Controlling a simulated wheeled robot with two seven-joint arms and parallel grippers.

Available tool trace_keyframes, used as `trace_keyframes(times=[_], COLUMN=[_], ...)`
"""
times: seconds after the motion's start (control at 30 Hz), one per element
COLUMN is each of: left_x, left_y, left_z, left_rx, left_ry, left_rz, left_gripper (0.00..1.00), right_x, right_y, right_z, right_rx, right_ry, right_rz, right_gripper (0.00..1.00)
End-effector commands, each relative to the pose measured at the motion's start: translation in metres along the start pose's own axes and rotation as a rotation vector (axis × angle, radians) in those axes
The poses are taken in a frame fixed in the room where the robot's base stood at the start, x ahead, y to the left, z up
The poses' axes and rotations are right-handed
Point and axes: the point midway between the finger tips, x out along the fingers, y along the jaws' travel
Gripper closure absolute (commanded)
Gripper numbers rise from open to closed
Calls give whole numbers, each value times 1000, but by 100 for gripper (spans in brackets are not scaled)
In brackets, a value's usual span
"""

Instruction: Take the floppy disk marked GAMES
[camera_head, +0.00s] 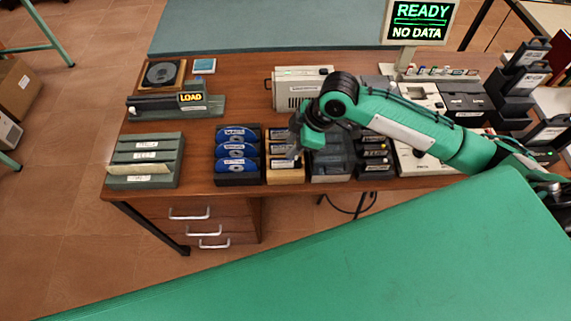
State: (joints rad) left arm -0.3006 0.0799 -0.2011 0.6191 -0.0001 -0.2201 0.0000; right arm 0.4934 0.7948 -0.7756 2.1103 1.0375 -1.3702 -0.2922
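I cannot read a GAMES label on any disk at this size. A wooden rack (285,181) on the desk holds several small dark items with pale labels, partly covered by my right gripper. To its left, a dark rack (237,181) holds blue round discs with white labels. To its right, a black rack (375,173) holds dark items with small coloured labels. My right gripper (294,150) points down over the right side of the wooden rack. Its fingertips are too small and dark to tell whether they are open or shut. My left gripper is out of view.
A green-grey rack (145,183) with labelled cards stands at the desk's left end. Behind are a LOAD sign (191,97), a beige box (297,87) and a READY / NO DATA screen (419,22). A grey drive-like box (331,158) stands under my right arm. Bare desk (240,100) shows mid-left.

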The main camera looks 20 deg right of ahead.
Motion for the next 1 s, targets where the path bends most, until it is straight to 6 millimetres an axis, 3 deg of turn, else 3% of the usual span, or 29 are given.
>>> trace_keyframes(times=[0.1, 0.33, 0.7, 1.0], left_x=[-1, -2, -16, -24], left_y=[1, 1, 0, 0], left_z=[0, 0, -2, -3], left_rx=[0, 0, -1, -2], left_ry=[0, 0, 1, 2], left_rz=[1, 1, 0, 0], left_gripper=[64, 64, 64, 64], right_x=[-21, -34, 29, 54], right_y=[14, 21, 18, 17], right_z=[6, 12, 14, 16], right_rx=[-30, -44, -44, -45], right_ry=[-31, -51, -52, -52], right_rz=[-17, -43, -47, -45], right_gripper=[71, 71, 71, 71])
